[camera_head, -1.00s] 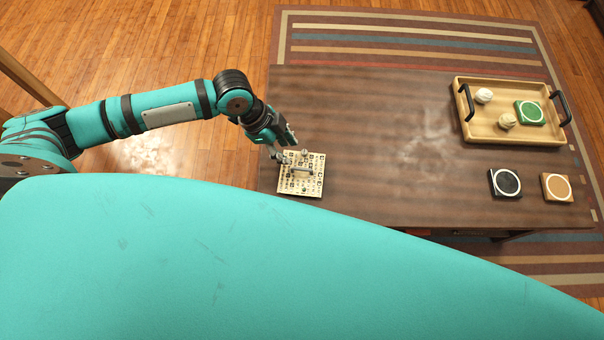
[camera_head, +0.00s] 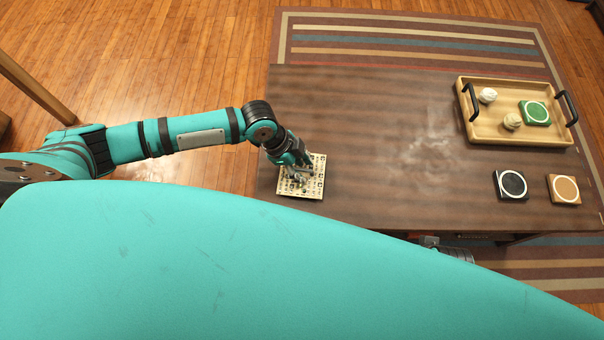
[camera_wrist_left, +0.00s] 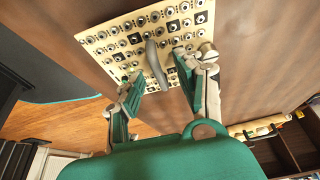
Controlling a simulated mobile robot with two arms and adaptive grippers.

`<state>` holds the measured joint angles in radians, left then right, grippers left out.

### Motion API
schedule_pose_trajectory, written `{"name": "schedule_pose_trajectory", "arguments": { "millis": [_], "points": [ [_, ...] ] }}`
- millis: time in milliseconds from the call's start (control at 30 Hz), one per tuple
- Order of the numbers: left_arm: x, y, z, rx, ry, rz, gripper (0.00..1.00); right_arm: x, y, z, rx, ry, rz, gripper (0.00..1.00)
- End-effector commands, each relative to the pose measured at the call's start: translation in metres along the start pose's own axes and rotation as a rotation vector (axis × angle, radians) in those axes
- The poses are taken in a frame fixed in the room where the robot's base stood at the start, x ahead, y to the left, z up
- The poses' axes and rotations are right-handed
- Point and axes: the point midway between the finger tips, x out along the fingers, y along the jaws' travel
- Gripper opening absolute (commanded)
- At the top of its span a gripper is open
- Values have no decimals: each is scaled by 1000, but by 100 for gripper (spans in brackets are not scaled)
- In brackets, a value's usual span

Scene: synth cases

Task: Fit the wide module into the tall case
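A beige panel module (camera_head: 314,164) with rows of knobs and dark squares lies flat on the left end of the brown table. In the left wrist view this module (camera_wrist_left: 110,36) has a grey bar handle (camera_wrist_left: 152,60) standing up from its face. My left gripper (camera_head: 303,171) is over the module; in the wrist view its fingers (camera_wrist_left: 158,72) are open on either side of the handle, with gaps showing. Grey and black parts at the table's near edge look like my right gripper (camera_head: 430,241), mostly hidden by my body. I cannot make out a tall case.
A wooden tray (camera_head: 487,131) with black handles stands at the back right, holding a green box (camera_head: 535,112) and two pale round pieces (camera_head: 488,95) (camera_head: 512,121). A black box (camera_head: 511,185) and an orange box (camera_head: 564,189) stand in front. The table's middle is clear.

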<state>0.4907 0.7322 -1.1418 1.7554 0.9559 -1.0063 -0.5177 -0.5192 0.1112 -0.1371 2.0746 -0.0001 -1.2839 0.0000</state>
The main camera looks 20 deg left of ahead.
Motion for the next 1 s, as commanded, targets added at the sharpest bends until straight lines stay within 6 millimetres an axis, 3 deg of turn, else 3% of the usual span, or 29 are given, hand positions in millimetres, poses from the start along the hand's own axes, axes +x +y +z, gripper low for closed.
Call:
{"name": "schedule_pose_trajectory", "arguments": {
  "millis": [67,367,1000],
  "points": [
    [0,0,0,0,0,0,37,0,0,0,0,0,0,0],
    [0,0,0,0,0,0,0,0,0,0,0,0,0,0],
    [-2,-1,-1,0,1,-1,0,0,0,0,0,1,0,0]
  ]
}}
